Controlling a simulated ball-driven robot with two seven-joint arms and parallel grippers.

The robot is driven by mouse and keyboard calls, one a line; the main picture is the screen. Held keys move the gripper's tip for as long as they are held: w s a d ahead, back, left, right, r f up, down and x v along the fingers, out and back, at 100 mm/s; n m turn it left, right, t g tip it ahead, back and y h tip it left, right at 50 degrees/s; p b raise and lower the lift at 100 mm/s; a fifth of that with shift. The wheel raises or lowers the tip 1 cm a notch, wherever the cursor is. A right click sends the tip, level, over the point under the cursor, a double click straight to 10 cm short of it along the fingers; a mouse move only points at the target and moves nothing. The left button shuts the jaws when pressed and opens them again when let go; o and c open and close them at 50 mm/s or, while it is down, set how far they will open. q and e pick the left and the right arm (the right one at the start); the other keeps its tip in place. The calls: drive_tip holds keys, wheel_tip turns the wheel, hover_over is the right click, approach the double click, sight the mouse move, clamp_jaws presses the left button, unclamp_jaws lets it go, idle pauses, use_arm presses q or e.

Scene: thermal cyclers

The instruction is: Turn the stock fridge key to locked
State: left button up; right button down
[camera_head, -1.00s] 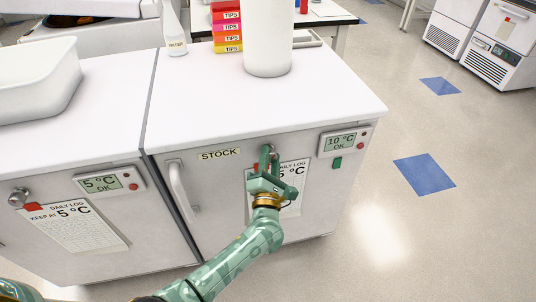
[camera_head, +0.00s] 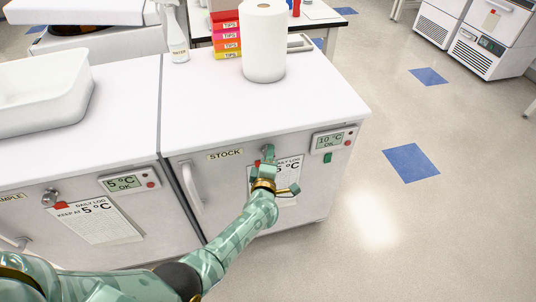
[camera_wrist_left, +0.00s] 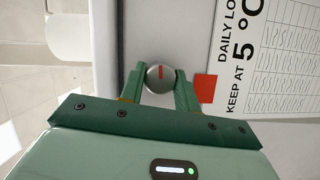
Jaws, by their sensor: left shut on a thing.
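The stock fridge (camera_head: 217,190) is the right one of two white under-bench fridges in the head view, marked by a STOCK label (camera_head: 226,154). Its key is a round grey metal knob (camera_wrist_left: 160,79) with a short red mark, seen in the left wrist view. My left gripper (camera_head: 267,153) is at the upper middle of the door. In the wrist view its green fingers (camera_wrist_left: 159,86) are shut on the knob, one on each side. In the head view the gripper mostly hides the knob. My right gripper is not in view.
A daily log sheet (camera_wrist_left: 270,75) and a red square (camera_wrist_left: 205,88) are beside the knob. A display (camera_head: 333,139) reading 10 °C is at the door's upper right. The door handle (camera_head: 193,187) is at left. A paper roll (camera_head: 264,45) stands on top.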

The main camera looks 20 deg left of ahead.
use_arm(q)
drive_tip(key=shift+d+m+p, duration=0.1)
drive_tip(key=shift+m+p, duration=0.2)
drive_tip(key=shift+m, duration=0.1)
drive_tip(key=o, duration=1)
drive_tip(key=shift+f, duration=0.1)
